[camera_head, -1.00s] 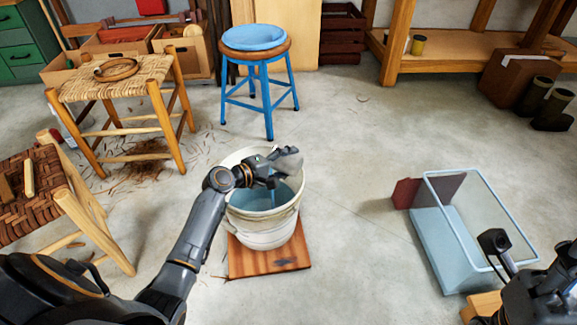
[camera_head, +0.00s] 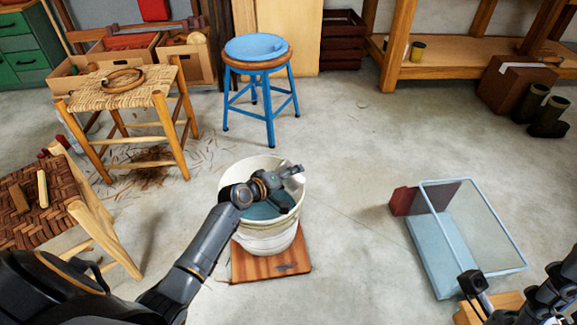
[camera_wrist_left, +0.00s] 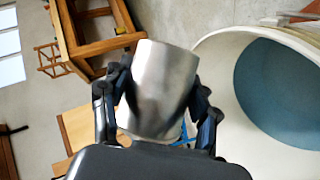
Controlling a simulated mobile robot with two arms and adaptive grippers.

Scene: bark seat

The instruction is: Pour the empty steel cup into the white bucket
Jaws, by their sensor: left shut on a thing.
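My left gripper (camera_head: 280,183) is over the mouth of the white bucket (camera_head: 268,238). It is shut on the steel cup (camera_wrist_left: 160,90), which sits between both fingers in the left wrist view. In the head view only a small grey part of the cup (camera_head: 292,170) shows, near the bucket's right rim; how far it is tipped is hard to tell. The bucket stands upright with blue-grey liquid or lining inside. Its rim (camera_wrist_left: 215,42) is to the right of the cup in the wrist view. My right arm shows at the lower right; its gripper's jaws are not clear.
The bucket stands on a wooden board (camera_head: 270,268). A blue stool (camera_head: 257,62) is behind it, and a woven stool (camera_head: 120,88) is at back left. A glass-sided tank (camera_head: 440,255) stands on the right. Open floor lies between bucket and tank.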

